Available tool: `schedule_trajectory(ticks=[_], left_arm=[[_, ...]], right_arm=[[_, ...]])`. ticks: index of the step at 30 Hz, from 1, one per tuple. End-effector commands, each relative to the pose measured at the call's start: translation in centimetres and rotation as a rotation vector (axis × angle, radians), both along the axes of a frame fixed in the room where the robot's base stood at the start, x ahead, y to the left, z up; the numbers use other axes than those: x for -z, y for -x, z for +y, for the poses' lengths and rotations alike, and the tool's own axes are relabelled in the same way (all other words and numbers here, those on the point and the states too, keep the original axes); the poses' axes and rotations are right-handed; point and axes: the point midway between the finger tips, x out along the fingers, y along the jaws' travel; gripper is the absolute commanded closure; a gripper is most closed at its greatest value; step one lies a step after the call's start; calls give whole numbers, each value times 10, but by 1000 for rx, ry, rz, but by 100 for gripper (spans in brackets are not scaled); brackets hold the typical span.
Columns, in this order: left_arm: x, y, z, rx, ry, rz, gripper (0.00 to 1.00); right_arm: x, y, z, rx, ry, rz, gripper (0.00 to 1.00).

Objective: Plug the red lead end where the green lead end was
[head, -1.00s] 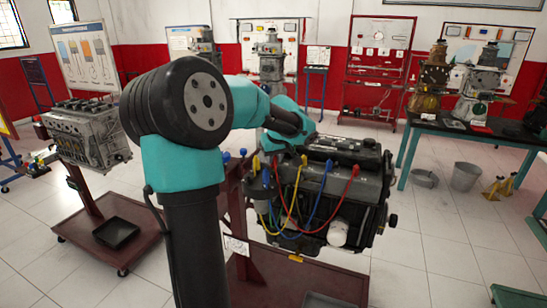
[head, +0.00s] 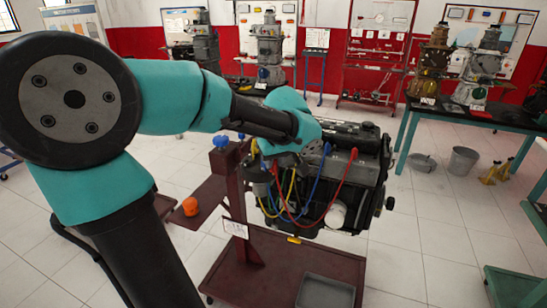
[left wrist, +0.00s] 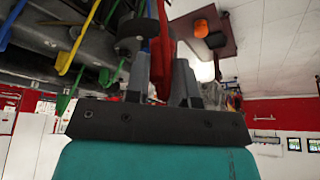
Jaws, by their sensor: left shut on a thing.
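The engine (head: 345,160) stands on a dark red stand, with coloured leads along its side. My left gripper (left wrist: 161,75) is shut on the red lead end (left wrist: 163,45), which shows between its fingers in the left wrist view. In the head view this gripper is at the engine's left end, its fingertips mostly hidden. The red lead (head: 318,217) hangs in a loop, its other end up on the engine. Green lead parts (left wrist: 63,103) show left of the fingers in the left wrist view. Whether the red end touches a socket is hidden. My right gripper is out of view.
Blue (head: 313,180) and yellow (head: 265,208) leads hang close to the gripper. A blue-knobbed post (head: 221,143) and an orange object (head: 190,206) are left of the engine. A grey tray (head: 325,291) lies on the stand base.

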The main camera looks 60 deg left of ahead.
Motion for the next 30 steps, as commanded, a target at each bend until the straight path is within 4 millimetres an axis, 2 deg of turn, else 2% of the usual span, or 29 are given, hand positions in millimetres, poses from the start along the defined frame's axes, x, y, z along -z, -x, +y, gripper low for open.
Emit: schedule_trajectory(ticks=[14, 30], left_arm=[[-4, -1, 0, 0, -1, -1, 100], [-37, -1, 0, 0, -1, -2, 100]], right_arm=[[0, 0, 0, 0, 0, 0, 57], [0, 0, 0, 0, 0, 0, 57]])
